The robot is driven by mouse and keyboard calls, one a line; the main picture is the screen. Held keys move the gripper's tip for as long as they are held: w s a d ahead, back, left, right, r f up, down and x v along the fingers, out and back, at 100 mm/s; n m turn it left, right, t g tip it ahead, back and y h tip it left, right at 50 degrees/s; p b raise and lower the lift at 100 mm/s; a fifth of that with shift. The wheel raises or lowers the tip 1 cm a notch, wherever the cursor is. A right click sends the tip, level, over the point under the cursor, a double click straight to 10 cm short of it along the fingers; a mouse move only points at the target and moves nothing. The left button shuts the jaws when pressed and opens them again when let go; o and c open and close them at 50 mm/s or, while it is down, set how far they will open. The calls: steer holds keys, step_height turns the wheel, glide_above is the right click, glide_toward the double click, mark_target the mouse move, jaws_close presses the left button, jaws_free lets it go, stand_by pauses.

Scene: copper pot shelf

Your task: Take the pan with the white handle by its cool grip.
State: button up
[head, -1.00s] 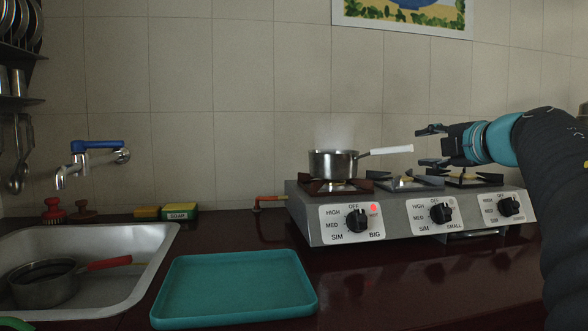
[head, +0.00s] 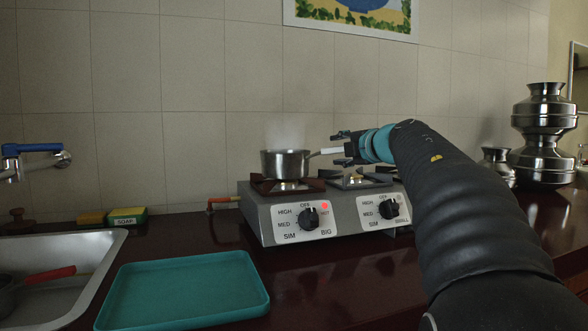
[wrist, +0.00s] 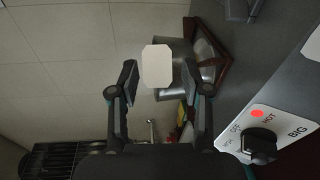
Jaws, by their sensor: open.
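The pan (head: 285,163) is a steel saucepan on the left burner, with faint steam above it. Its white handle (head: 330,151) points right toward my gripper (head: 341,148). My gripper is open, with its fingers at the handle's free end. In the wrist view the handle's white end (wrist: 157,66) faces the camera between the two open fingertips (wrist: 161,78), with a gap on each side. The pan body (wrist: 172,52) is partly hidden behind the handle.
The stove (head: 262,222) has a red light lit by its left knob (head: 309,218). A teal tray (head: 185,290) lies on the counter in front. A sink (head: 75,250) holds a red-handled pan (head: 50,275). Steel pots (head: 545,140) stand at right.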

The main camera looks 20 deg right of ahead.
steer(key=shift+w+a+f, duration=0.1)
steer(key=shift+w+f, duration=0.05)
steer(key=shift+w, duration=0.65)
jaws_close()
steer(key=shift+r, duration=0.2)
step_height(320, 180, up, 5)
steer(key=p, duration=0.2)
steer(key=shift+f+p, duration=0.15)
steer(key=shift+p, duration=0.15)
steer(key=d+r, duration=0.6)
steer(key=d, duration=0.5)
steer(key=shift+s+d, duration=0.25)
steer(key=shift+s, duration=0.05)
steer(key=shift+r, duration=0.1)
